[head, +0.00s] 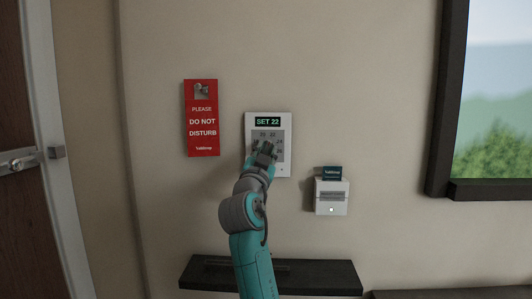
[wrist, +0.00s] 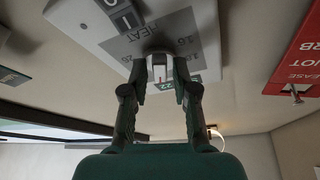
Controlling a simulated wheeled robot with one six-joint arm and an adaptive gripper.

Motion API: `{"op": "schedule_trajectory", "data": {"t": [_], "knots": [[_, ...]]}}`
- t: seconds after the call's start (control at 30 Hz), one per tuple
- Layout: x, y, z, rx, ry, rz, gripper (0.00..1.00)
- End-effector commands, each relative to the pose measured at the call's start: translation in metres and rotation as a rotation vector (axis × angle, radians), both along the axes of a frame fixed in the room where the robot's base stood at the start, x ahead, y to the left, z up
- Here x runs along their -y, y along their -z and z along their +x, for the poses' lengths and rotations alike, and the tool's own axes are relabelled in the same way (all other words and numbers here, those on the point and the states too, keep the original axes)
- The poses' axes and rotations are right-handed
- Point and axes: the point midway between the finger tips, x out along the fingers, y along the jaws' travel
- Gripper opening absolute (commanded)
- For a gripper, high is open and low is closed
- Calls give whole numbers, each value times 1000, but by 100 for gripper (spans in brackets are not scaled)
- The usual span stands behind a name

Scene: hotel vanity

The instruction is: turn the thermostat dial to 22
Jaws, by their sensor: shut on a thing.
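The white thermostat (head: 285,119) is on the wall, and its display (head: 268,122) reads SET 22. Its grey face carries printed numbers around the dial. In the wrist view the thermostat (wrist: 82,24) is upside down, and the light dial (wrist: 159,61) sits between my fingertips with a red mark on it. My gripper (head: 266,150) is shut on the dial, one finger on each side. It also shows in the wrist view (wrist: 161,78). In the head view my gripper hides the dial and part of the numbers.
A red do-not-disturb sign (head: 201,137) hangs left of the thermostat. A white card holder (head: 331,205) with a dark card (head: 332,172) is at lower right. A dark shelf (head: 325,276) is below my arm. A framed window or picture (head: 500,90) is far right.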

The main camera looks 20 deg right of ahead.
Motion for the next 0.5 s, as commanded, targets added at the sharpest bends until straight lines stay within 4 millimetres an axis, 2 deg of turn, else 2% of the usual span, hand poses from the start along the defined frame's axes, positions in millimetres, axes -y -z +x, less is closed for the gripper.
{"op": "schedule_trajectory", "data": {"t": [0.4, 0.43, 0.47, 0.5], "knots": [[0, -4, 0, 10, -2, 6, 0], [0, -4, 0, 10, -2, 6, 31], [0, -4, 0, 10, -2, 6, 38], [0, -4, 0, 10, -2, 6, 41]]}}
